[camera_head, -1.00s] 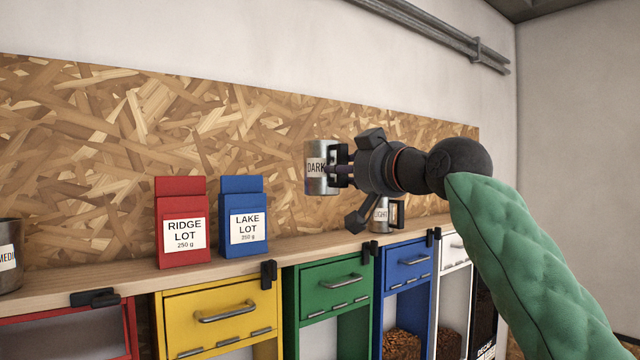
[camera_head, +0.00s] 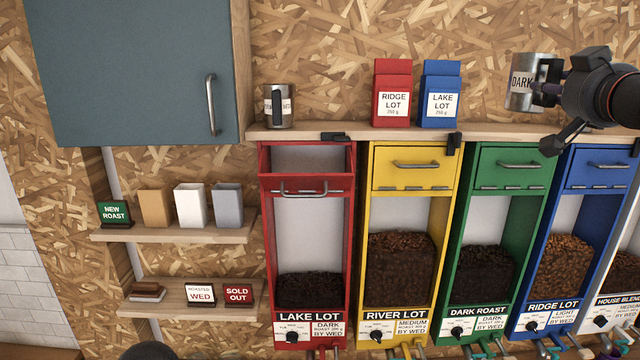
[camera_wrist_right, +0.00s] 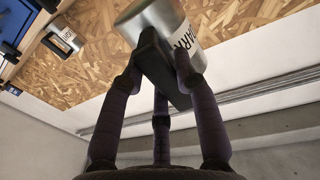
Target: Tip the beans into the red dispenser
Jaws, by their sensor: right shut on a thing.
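My right gripper (camera_head: 560,92) is shut on the black handle of a metal canister labelled DARK (camera_head: 521,82) and holds it above the shelf at the right. The canister (camera_wrist_right: 170,32) and its handle between my fingers also show in the right wrist view. Its contents are hidden. The red dispenser (camera_head: 264,235), labelled LAKE LOT, stands left of the yellow one. Its top drawer (camera_head: 307,186) is tipped open, and dark beans (camera_head: 310,285) show low in it.
Another metal canister (camera_head: 286,108) stands on the shelf (camera_head: 390,129) above the red dispenser. A red bag (camera_head: 390,85) and a blue bag (camera_head: 440,85) stand between it and my right gripper. Yellow (camera_head: 412,155), green (camera_head: 511,158) and blue (camera_head: 607,158) dispensers have shut tops. A teal cabinet (camera_head: 130,70) hangs left.

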